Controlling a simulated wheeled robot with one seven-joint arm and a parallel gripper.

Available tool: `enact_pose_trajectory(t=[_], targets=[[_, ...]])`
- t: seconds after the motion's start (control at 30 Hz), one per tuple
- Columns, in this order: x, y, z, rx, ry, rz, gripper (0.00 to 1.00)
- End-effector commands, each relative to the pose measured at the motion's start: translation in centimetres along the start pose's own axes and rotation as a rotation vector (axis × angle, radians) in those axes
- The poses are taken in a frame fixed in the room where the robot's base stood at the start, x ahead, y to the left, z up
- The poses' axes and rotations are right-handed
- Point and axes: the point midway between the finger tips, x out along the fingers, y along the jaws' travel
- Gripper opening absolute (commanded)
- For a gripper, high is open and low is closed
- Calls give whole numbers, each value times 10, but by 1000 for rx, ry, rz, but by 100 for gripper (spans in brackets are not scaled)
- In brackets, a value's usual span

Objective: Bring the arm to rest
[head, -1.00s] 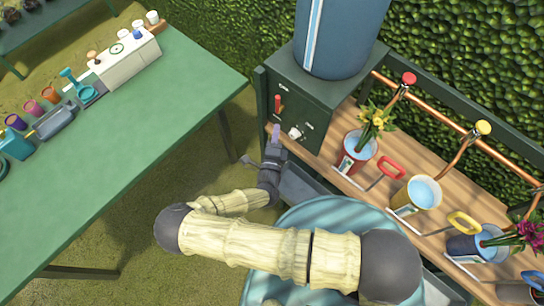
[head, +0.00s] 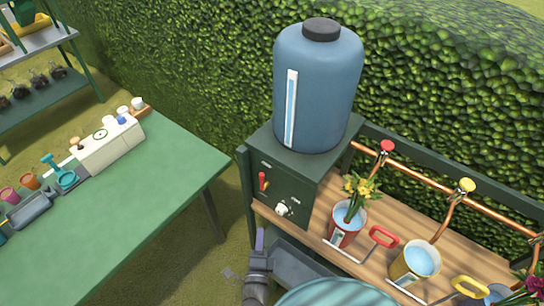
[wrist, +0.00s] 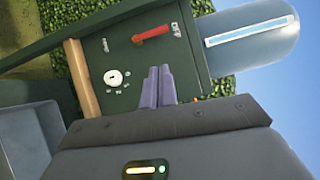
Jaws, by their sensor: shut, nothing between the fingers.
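My gripper (head: 260,238) is at the lower middle of the head view, in front of the dark green control box (head: 283,160). Its slim purple fingers are together and empty; they also show in the wrist view (wrist: 158,84). They point toward the box face, which carries a red lever (wrist: 152,35) and a white knob (wrist: 117,78). In the wrist view the fingers overlap the face to the right of the knob and below the lever. Whether they touch the box cannot be told, but a gap shows in the head view. Most of my arm is out of view.
A blue tank (head: 318,90) stands on the box. The wooden bench (head: 440,255) holds a red bucket (head: 346,224) with yellow flowers and a cream bucket (head: 415,262), under copper pipes. A green table (head: 150,185) with tools stands left. Grass lies between them.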

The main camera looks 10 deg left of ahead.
Motion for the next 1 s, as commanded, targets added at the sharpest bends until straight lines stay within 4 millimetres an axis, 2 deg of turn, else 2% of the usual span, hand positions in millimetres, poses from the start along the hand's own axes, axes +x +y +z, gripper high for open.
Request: enact_pose_trajectory(t=[0.2, 0.33, 0.5, 0.63, 0.8, 1.0], targets=[[2, -2, -3, 13, 19, 0, 0], [8, -12, -19, 93, 134, -2, 0], [16, -36, -66, 316, 446, -31, 0], [14, -54, -104, 514, 714, -82, 0], [2, -73, -145, 775, 1052, -185, 0], [-17, -93, -177, 1084, 1423, -363, 0]])
